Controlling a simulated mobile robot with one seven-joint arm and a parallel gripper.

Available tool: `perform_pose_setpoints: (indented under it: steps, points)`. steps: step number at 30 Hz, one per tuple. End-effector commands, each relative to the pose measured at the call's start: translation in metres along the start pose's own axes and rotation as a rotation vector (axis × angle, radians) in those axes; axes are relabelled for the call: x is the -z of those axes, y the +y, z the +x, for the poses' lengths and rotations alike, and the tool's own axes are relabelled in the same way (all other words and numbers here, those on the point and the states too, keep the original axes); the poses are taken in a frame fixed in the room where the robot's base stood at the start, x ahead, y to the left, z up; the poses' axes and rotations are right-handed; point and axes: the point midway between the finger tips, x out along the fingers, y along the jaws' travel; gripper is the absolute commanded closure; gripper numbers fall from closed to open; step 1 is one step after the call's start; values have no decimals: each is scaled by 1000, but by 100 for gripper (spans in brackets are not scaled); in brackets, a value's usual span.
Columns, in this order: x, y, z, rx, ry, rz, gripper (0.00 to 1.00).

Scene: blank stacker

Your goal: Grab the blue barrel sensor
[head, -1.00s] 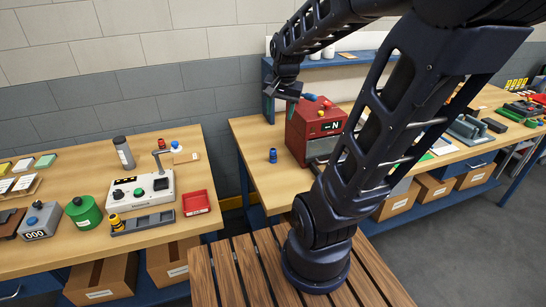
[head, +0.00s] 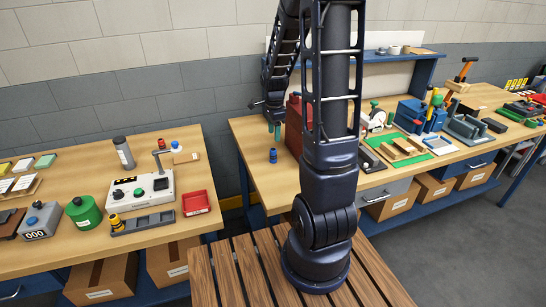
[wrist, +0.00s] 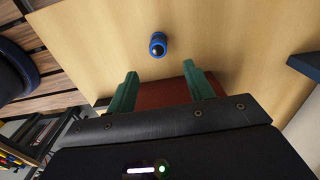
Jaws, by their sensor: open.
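The blue barrel sensor (head: 273,155) is a small blue cylinder standing on the right-hand wooden bench, near its left end. In the wrist view the sensor (wrist: 158,45) shows a dark round end, with bare wood around it. My gripper (head: 274,129) hangs above and slightly behind the sensor in the head view. In the wrist view its two green fingers (wrist: 160,92) are apart with nothing between them, and the sensor lies beyond the fingertips, about midway between them.
A red box (head: 294,125) stands just right of the sensor, partly hidden by my arm; red also shows between my fingers in the wrist view (wrist: 162,94). A blue shelf (head: 385,58) runs behind. The bench around the sensor's left and front is clear.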

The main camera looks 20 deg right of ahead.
Motion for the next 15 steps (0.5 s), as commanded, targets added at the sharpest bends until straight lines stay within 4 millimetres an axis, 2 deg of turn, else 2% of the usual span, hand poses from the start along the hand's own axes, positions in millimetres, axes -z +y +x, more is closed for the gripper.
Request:
perform_pose_setpoints:
  steps: [9,15]
  points:
    - [0,0,39,-6,0,9,48]
    - [0,0,55,-2,0,8,48]
